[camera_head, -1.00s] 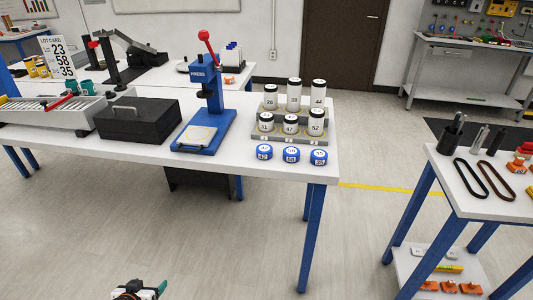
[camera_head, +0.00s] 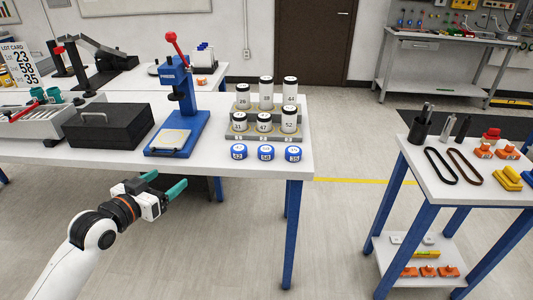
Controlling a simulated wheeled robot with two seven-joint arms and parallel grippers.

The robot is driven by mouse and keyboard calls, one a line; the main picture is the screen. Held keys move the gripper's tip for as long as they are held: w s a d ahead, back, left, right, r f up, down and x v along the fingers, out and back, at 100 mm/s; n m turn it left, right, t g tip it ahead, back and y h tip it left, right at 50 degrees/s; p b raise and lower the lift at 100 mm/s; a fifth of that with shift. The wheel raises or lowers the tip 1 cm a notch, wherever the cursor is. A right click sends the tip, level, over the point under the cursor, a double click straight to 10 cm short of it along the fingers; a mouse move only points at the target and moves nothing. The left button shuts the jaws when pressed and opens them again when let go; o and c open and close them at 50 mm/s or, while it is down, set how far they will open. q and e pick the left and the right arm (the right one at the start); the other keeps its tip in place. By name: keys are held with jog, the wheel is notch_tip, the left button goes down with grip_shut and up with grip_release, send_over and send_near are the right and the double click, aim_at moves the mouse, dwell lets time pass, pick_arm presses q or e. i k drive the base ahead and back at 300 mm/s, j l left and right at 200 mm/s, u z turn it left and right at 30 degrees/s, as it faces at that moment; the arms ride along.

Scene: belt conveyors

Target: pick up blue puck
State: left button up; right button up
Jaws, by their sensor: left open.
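Three blue pucks with white numbered tops stand in a row at the front edge of the white table: a left puck (camera_head: 238,152), a middle puck (camera_head: 266,153) and a right puck (camera_head: 293,155). My left gripper (camera_head: 168,182) has teal fingers, which are apart with nothing between them. It is in front of the table's front edge, left of the pucks and clear of them. My right gripper is not in view.
Behind the pucks, several white numbered canisters (camera_head: 263,123) stand on a stepped grey rack. A blue press (camera_head: 186,128) and a black case (camera_head: 109,130) stand to the left. A second table (camera_head: 432,190) with belts is at the right, across open floor.

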aim_at(265, 152)
jog(key=i+l+u, duration=0.1)
jog(key=l, duration=0.25)
jog(key=i+l+u, duration=0.1)
jog(key=i+l, duration=0.25)
jog(key=i+l+u, duration=0.1)
jog(key=l, duration=0.3)
jog(key=i+l+u, duration=0.1)
jog(key=i+l, duration=0.15)
jog(key=l, duration=0.15)
jog(key=i+l+u, duration=0.15)
jog(key=l, duration=0.25)
